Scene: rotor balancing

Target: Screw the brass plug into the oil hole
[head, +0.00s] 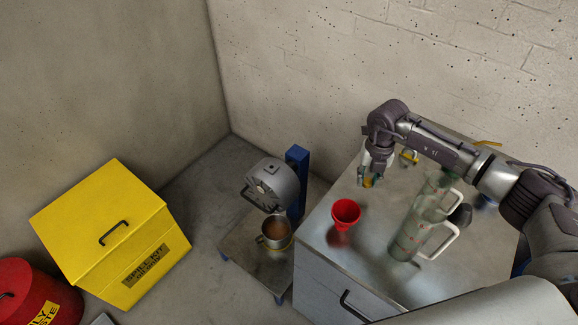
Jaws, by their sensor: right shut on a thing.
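My right gripper (369,179) points down over the back left of the metal cabinet top, with its arm coming in from the right. It is shut on a small yellowish piece, which looks like the brass plug (368,183) and is mostly hidden by the fingers. The grey round housing (280,183) is mounted on a blue post to the left, apart from the gripper. A small dark spot (271,170) on its upper face may be the oil hole; it is too small to be sure. My left gripper is not in view.
A red funnel (345,212) and clear jugs with white handles (407,240) stand on the cabinet top (385,287). A pot of brown liquid (275,234) sits below the housing. A blue post (297,180) rises beside it. A yellow spill-kit box (110,235) and a red bin (35,293) stand left.

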